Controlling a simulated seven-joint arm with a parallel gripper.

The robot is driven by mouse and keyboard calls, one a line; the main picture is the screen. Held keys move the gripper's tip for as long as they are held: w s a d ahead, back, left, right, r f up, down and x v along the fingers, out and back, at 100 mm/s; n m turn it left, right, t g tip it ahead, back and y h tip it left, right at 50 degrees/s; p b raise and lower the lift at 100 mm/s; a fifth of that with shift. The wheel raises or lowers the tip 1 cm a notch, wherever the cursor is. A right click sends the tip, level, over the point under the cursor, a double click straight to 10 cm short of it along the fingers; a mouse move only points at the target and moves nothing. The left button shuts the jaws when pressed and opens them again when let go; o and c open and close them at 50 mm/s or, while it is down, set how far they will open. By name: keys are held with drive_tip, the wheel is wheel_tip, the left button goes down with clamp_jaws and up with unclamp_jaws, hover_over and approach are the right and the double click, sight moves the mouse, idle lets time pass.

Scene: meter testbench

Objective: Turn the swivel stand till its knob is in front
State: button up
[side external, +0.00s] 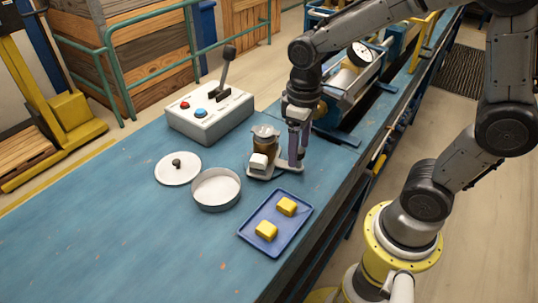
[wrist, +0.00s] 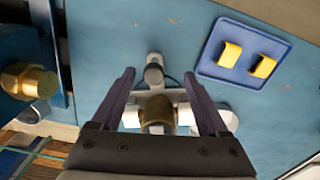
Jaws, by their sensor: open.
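The swivel stand (side external: 265,144) is on the blue bench, with a brownish upright body, a grey top, a white block on its near side and a pale base. In the wrist view the stand's body (wrist: 157,115) is partly covered by my gripper's palm. A grey rounded knob (wrist: 153,74) sticks out from the stand on the side away from the palm. My gripper (side external: 297,164) is open, fingers pointing down beside the stand's right side. In the wrist view the open gripper (wrist: 159,73) has its fingertips on either side of the knob, apart from it. The knob is not clear in the side view.
A blue tray (side external: 248,236) with two yellow blocks lies nearer the camera. A round grey pan (side external: 216,198) and a white lid (side external: 178,178) lie left of the stand. A control box (side external: 210,125) with a lever stands behind. A metal fixture (side external: 345,85) is behind right.

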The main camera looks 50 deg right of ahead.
drive_tip(key=shift+s+a, duration=0.1)
drive_tip(key=shift+a, duration=1.05)
drive_tip(key=o, duration=0.4)
drive_tip(key=shift+c, duration=0.2)
drive_tip(key=shift+r, duration=0.15)
drive_tip(key=shift+r, duration=2.65)
drive_tip(key=shift+d+f+m, duration=0.25)
drive_tip(key=shift+d+f, duration=0.2)
drive_tip(key=shift+f, duration=0.4)
drive_tip(key=shift+d+f+m, duration=0.25)
drive_tip(key=shift+d+f, duration=0.2)
drive_tip(key=shift+f, duration=0.35)
